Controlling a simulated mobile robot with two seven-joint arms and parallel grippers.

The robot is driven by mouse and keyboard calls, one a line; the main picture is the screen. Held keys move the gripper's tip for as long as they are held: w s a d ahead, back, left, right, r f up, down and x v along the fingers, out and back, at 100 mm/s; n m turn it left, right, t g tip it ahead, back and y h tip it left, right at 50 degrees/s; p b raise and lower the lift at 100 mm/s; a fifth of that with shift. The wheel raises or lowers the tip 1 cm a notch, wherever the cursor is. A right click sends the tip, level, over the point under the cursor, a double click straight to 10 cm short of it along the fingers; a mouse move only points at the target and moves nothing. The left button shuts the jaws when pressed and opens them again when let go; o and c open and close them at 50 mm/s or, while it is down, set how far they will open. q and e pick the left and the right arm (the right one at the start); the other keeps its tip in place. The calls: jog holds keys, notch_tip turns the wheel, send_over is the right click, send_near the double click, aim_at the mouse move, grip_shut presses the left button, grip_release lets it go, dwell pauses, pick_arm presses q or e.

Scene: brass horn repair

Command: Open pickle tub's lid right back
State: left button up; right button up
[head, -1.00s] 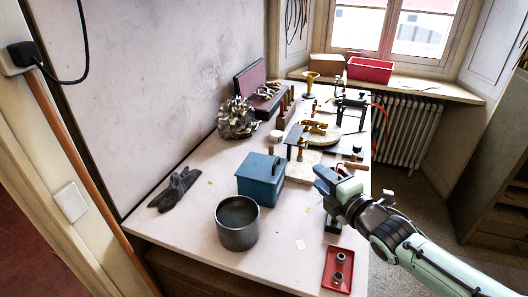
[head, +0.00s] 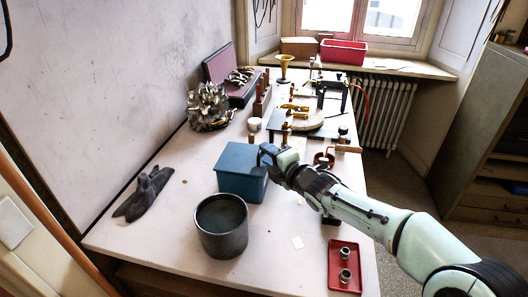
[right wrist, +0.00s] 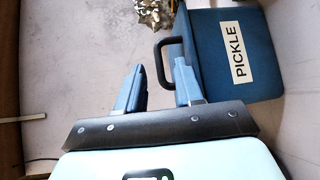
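The blue pickle tub (head: 236,174) stands on the bench with its lid down, as far as I can see. In the right wrist view the tub (right wrist: 222,62) shows a "PICKLE" label and a dark loop handle (right wrist: 158,52) on the side towards my gripper. My right gripper (head: 268,158) is at the tub's right upper edge in the head view and hides the handle there. In the right wrist view its two fingers (right wrist: 158,76) are apart, with the handle's bar between them in the picture. I cannot tell whether they touch it. My left gripper is out of view.
A dark round pot (head: 222,226) stands just in front of the tub. Dark gloves (head: 144,194) lie to the left. A red tray (head: 345,266) with small metal parts is at the front right. A spiky metallic lump (head: 208,106) stands behind.

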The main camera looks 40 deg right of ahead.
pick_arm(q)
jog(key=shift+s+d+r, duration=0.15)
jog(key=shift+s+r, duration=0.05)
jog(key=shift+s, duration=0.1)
pick_arm(e)
jog(key=shift+x, duration=1.35)
jog(key=shift+c, duration=0.3)
